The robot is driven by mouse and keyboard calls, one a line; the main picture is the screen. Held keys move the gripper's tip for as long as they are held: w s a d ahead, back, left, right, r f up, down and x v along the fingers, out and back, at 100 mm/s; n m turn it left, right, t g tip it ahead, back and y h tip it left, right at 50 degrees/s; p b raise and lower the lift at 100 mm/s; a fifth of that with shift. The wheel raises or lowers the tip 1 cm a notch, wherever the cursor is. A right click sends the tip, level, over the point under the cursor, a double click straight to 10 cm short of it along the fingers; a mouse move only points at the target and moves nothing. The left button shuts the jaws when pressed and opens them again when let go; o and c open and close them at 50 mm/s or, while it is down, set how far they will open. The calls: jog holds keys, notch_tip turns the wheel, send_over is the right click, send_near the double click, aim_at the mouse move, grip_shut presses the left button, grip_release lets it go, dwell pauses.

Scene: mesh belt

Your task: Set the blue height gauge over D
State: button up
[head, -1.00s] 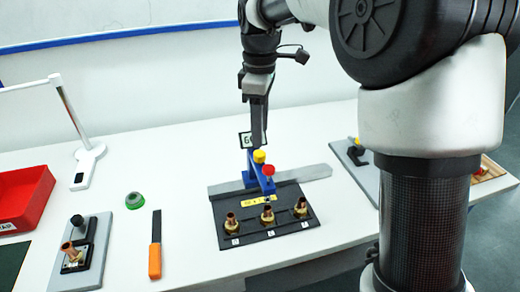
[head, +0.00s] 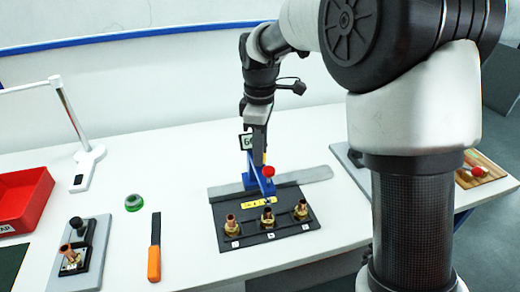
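The blue height gauge (head: 256,184) stands at the back edge of the black plate, with a red knob (head: 268,171) on top and an arm reaching forward. The black plate (head: 285,236) carries three copper-and-brass fittings in a row: left (head: 231,226), middle (head: 267,216) and right (head: 301,209). Small white labels lie in front of them, too small to read, so I cannot tell which is D.
A grey metal rail (head: 305,176) runs along the plate's back. A file with an orange handle (head: 154,262), a green tape roll (head: 133,202), a grey fixture (head: 76,255), a red bin (head: 22,203) and a white lamp (head: 88,165) stand to the left. The front of the table is partly clear.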

jog(key=s+a, duration=0.1)
jog(key=a, duration=0.2)
jog(key=s+a+p, duration=0.1)
jog(key=a, duration=0.2)
jog(key=a+p, duration=0.1)
jog(key=a, duration=0.3)
jog(key=shift+s, duration=0.4)
grip_shut()
jog(key=o, duration=1.1)
grip_release()
jog(key=shift+a, duration=0.1)
jog(key=shift+r, duration=0.1)
notch_tip(320, 180, up, 17)
jog(key=shift+r+p, duration=0.15)
jog(key=shift+p, duration=0.5)
